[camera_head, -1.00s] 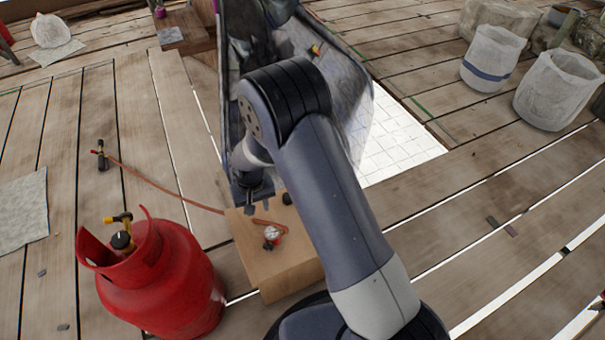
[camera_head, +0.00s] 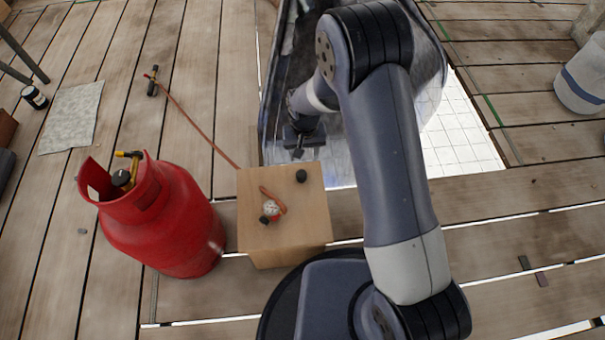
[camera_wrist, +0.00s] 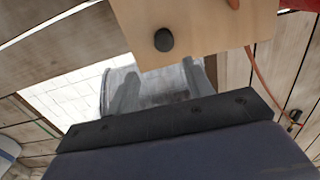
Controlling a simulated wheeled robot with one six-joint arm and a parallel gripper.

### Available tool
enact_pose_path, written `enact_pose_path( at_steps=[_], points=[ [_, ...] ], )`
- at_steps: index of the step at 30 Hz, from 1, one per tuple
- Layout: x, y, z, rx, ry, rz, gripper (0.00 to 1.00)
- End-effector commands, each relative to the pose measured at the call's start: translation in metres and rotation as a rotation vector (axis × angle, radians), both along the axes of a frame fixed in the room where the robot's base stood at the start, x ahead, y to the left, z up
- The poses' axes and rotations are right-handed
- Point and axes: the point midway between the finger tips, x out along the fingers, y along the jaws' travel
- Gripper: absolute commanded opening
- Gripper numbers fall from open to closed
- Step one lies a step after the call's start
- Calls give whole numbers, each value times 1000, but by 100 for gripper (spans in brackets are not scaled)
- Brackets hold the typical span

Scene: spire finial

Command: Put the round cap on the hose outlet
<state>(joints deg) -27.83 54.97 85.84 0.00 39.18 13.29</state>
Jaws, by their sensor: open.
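The round cap (camera_head: 301,176) is a small black disc on the far right part of the wooden box top (camera_head: 290,235). It also shows in the wrist view (camera_wrist: 163,40). An orange hose (camera_head: 205,137) runs from a dark fitting (camera_head: 152,80) on the deck to the box. A short orange hose piece and a round gauge (camera_head: 270,208) lie on the box; I cannot tell which end is the outlet. My gripper (camera_head: 299,148) is open and empty, just beyond the box's far edge. In the wrist view its blurred fingers (camera_wrist: 160,88) point towards the cap, apart from it.
A red gas cylinder (camera_head: 165,225) with a yellow valve stands left of the box. A grey, shiny sheet-like form (camera_head: 345,165) lies behind my gripper, by a white tiled area (camera_head: 455,135). A pale bucket (camera_head: 585,80) stands far right.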

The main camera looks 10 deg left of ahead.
Motion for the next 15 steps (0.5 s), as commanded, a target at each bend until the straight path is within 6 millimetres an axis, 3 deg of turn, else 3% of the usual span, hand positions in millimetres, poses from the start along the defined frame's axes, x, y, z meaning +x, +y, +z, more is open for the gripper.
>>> enact_pose_path(
  at_steps=[5,12,15],
  points=[
    [-1,0,-14,-2,3,0,55],
    [-1,1,-52,-1,2,0,55],
    [-1,1,-57,0,0,0,55]
  ],
)
